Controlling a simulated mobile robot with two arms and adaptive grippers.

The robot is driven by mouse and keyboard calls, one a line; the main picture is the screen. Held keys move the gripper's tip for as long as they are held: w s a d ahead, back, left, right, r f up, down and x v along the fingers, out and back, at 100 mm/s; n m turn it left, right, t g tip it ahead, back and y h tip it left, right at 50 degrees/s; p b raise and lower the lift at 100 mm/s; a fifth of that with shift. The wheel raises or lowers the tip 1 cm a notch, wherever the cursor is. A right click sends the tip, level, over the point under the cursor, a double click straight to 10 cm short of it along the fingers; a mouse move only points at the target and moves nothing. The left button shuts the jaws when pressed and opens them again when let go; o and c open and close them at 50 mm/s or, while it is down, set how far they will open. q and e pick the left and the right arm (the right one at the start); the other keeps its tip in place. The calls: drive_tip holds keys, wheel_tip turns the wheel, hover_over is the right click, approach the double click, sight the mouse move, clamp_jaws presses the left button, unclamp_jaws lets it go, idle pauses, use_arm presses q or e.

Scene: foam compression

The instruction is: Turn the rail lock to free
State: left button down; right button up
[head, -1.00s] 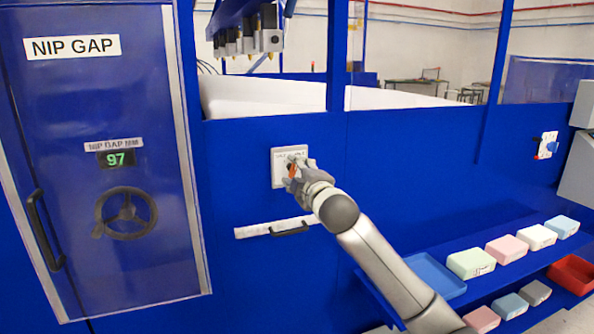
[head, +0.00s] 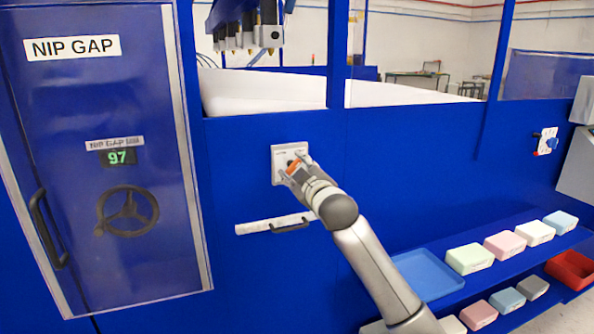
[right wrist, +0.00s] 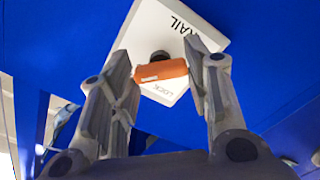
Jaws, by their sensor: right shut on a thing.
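The rail lock is a white plate (head: 279,153) on the blue machine panel, with an orange handle (head: 294,167) on a dark hub. My right gripper (head: 295,168) is at the plate, its fingers at either end of the handle. In the right wrist view the orange handle (right wrist: 161,71) lies across between the two fingers, which are shut on it. The plate (right wrist: 160,28) there reads "RAIL" and "LOCK"; other markings are hidden or unreadable. My left gripper is not in view.
A drawer-like white strip with a black handle (head: 290,224) sits just below the lock. The nip gap door (head: 105,240) with a handwheel is at the left. Shelves with several foam blocks (head: 470,259) and a blue tray (head: 428,274) stand at the lower right.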

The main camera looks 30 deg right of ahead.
drive_tip(key=shift+f, duration=0.15)
drive_tip(key=o, duration=1)
drive_tip(key=v, duration=1.2)
